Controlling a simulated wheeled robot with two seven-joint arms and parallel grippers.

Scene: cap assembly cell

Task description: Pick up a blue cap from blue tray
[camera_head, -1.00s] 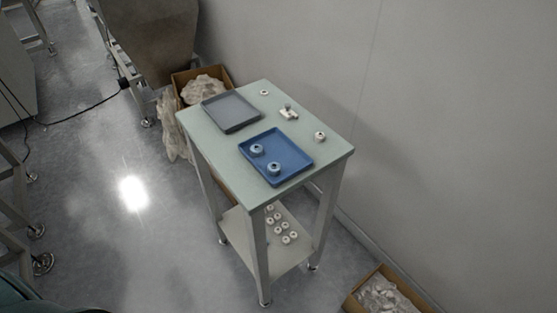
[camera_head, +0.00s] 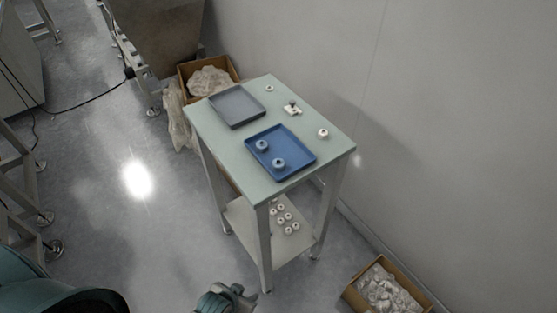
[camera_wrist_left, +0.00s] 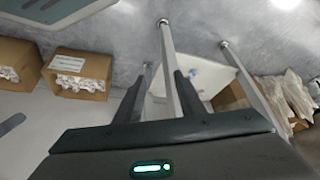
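A blue tray (camera_head: 296,164) lies on the small table, with two caps in it. One cap (camera_head: 262,145) is near its left side and the other cap (camera_head: 279,163) is nearer its front edge; both look blue-grey. My left gripper (camera_head: 228,298) shows only partly at the bottom edge of the head view, low and in front of the table, well apart from the tray. In the left wrist view its two dark fingers (camera_wrist_left: 159,88) stand apart with nothing held between them. My right gripper is not in view.
The table (camera_head: 225,150) also bears a grey tray (camera_head: 237,107), a small white fixture (camera_head: 292,108) and white round parts (camera_head: 323,132). More parts lie on its lower shelf (camera_head: 245,218). Cardboard boxes stand behind it and at the right (camera_head: 350,294). A wall is behind.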

